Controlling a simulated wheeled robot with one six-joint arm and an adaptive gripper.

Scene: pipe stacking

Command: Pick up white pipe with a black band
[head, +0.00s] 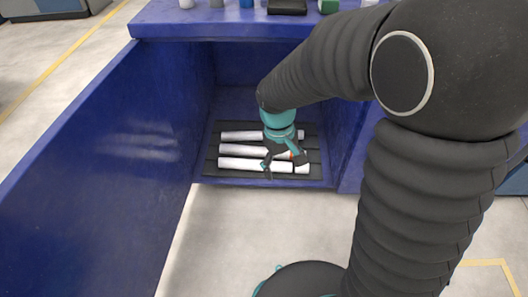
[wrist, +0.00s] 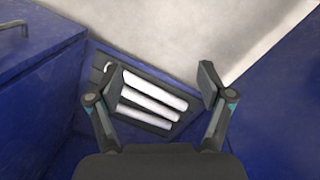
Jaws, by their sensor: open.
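Three white pipes lie side by side on a dark ribbed tray (head: 212,150) in the head view: a back pipe (head: 240,135), a middle pipe (head: 240,151) and a front pipe (head: 245,164). A small red mark shows on the middle pipe near its right end. A dark patch crosses the front pipe near its right end; I cannot tell whether it is a black band or a finger. My gripper (head: 285,161) is open above the right part of the pipes and hides some of them. In the wrist view the pipes (wrist: 153,101) lie beyond the open fingers (wrist: 155,84), apart from them.
The tray lies in a recess with blue walls; a long blue panel (head: 90,170) stands on the left. A blue worktop (head: 220,22) with small items is above the recess. The pale floor (head: 260,220) in front is clear.

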